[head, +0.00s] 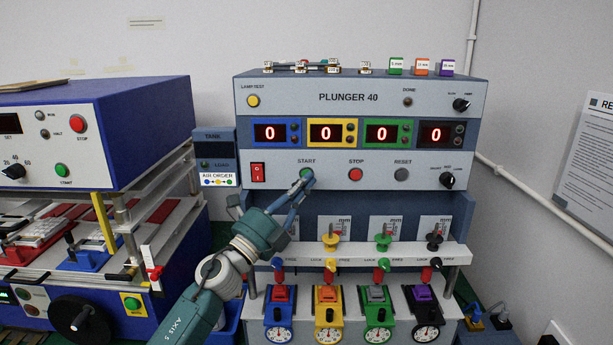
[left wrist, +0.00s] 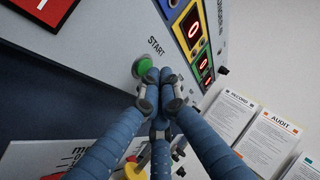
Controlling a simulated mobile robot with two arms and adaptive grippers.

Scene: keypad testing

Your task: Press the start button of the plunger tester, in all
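The plunger tester (head: 345,115), labelled PLUNGER 40, stands against the wall. Its green START button (head: 306,173) is on the front panel, left of the red STOP button (head: 355,174) and the grey RESET button (head: 401,174). My left gripper (head: 302,183) is at the START button, its fingertips just below it and partly over it. In the left wrist view, the green button (left wrist: 143,65) shows beside the fingertips (left wrist: 156,85), which are drawn together with nothing between them. I cannot tell if they touch the button. My right gripper is out of view.
Four displays (head: 270,133) read 0. Below is a white rail (head: 370,250) with coloured knobs and clamps. A blue machine (head: 100,135) with its own green START button (head: 62,170) stands at left. A red rocker switch (head: 258,172) is left of START.

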